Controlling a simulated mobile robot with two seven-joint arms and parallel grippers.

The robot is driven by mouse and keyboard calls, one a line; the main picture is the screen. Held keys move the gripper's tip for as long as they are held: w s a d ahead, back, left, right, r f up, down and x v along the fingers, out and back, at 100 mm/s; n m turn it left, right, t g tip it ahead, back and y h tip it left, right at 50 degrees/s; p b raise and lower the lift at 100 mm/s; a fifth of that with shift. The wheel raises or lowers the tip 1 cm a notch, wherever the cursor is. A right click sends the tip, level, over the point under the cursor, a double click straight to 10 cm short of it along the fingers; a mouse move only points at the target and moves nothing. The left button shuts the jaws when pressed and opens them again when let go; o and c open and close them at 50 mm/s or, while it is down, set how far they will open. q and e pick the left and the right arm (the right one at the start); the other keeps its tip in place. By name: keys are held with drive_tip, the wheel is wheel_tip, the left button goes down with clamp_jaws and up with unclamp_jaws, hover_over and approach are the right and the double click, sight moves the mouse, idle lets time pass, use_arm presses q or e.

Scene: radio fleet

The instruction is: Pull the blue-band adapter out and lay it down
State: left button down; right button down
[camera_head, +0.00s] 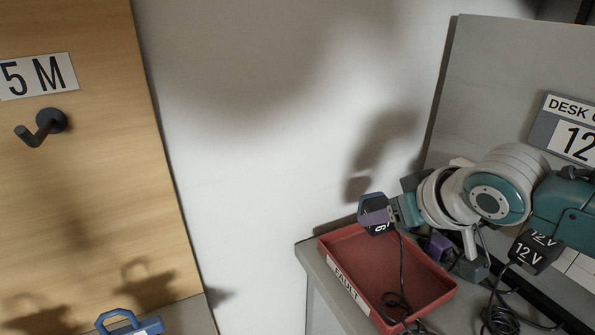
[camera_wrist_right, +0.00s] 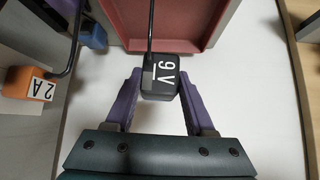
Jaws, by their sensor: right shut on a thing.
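A dark adapter marked 9 V (camera_head: 379,228) is held by my right gripper (camera_head: 388,214). A blue edge shows along its top in the head view; whether that is its band I cannot tell for sure. In the right wrist view the adapter (camera_wrist_right: 160,82) sits between the two purple fingers of the right gripper (camera_wrist_right: 160,92), with its 9 V label facing the camera. It is held in the air by the rear left part of the red FAULT tray (camera_head: 345,284). Its black cord hangs down into the tray. My left gripper is not in view.
A 12 V adapter (camera_head: 532,252) and coiled cords are on the right. An orange 2 A adapter (camera_wrist_right: 28,86) shows at the left of the wrist view. A blue-handled object (camera_head: 130,324) is at bottom left. The tray's floor is mostly bare apart from cord.

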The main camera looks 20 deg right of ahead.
drive_tip(key=shift+s+r+p, duration=0.1)
drive_tip(key=shift+r+p, duration=0.05)
drive_tip(key=shift+p, duration=0.25)
wheel_tip(320, 180, down, 7)
drive_tip(key=b, duration=0.5)
drive_tip(key=shift+c, duration=0.9)
unclamp_jaws()
drive_tip(key=shift+f, duration=0.2)
drive_tip(key=shift+s+r, duration=0.35)
drive_tip(key=shift+r, duration=0.1)
drive_tip(key=p+v, duration=0.4)
drive_tip(key=v, duration=0.5)
drive_tip(key=shift+f, duration=0.1)
